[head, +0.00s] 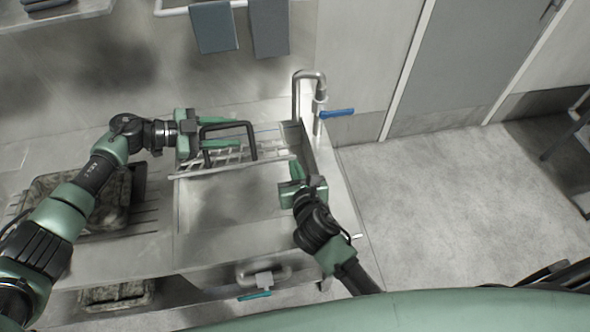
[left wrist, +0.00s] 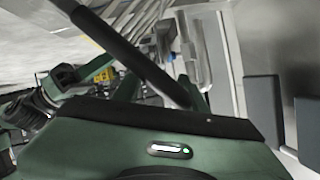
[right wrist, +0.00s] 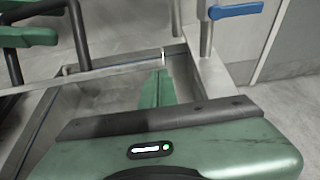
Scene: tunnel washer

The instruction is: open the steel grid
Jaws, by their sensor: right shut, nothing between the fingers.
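The steel grid (head: 222,164) spans the back part of the sink basin (head: 235,205) and has a black arched handle (head: 238,124). My left gripper (head: 220,132) is open at the left part of this handle. In the left wrist view the black bar (left wrist: 135,60) crosses diagonally at the spread fingers; a firm hold does not show. My right gripper (head: 297,172) is shut and empty at the right side of the basin. In the right wrist view its fingers (right wrist: 157,90) are close to the right end of the grid's front bar (right wrist: 120,73); contact is unclear.
A steel tap (head: 308,85) with a blue lever (head: 337,113) stands behind the basin's right corner. A dark tray (head: 100,205) sits on the counter at left. Grey towels (head: 214,27) hang on the wall behind. Open floor (head: 440,200) lies to the right.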

